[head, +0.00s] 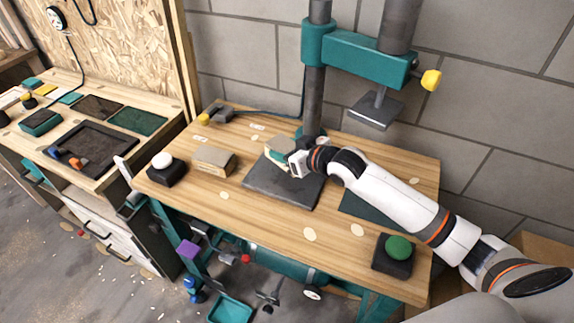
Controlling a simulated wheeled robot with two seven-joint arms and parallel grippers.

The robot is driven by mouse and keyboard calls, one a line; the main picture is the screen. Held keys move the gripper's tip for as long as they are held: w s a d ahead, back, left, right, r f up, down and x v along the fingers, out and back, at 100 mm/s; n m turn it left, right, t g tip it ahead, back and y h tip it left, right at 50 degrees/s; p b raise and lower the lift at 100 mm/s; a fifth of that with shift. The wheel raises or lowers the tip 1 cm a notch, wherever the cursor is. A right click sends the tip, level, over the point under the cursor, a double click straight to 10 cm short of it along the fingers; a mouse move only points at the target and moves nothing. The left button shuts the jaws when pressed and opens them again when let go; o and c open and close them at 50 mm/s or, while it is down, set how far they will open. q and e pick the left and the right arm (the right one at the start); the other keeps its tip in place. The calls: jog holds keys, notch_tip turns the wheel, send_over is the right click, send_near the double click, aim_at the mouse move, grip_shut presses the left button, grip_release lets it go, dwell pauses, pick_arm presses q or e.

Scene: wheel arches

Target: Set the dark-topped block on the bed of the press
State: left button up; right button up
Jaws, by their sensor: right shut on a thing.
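The press stands at the back of the wooden table, with a teal crosshead (350,55) and a raised square ram plate (376,110). Its bed is a dark grey plate (278,190) on the table. The block is over the back part of the bed and looks tilted. The gripper partly hides it, and I cannot tell whether it touches the bed. I do not see my left gripper.
A plain wooden block (214,160) lies left of the bed. A white-knobbed black box (165,170) stands at the left edge, a green-buttoned box (395,255) at the front right. A dark mat (362,207) lies right of the bed. The front middle is mostly clear.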

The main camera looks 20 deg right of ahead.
jog(key=shift+f, duration=2.4)
jog(key=shift+f, duration=0.1)
jog(key=o, duration=1.1)
jog(key=shift+c, duration=0.2)
jog(key=shift+s+r, duration=0.2)
jog(key=v, duration=1.1)
jog(key=shift+s+d, duration=0.2)
jog(key=shift+s, duration=0.05)
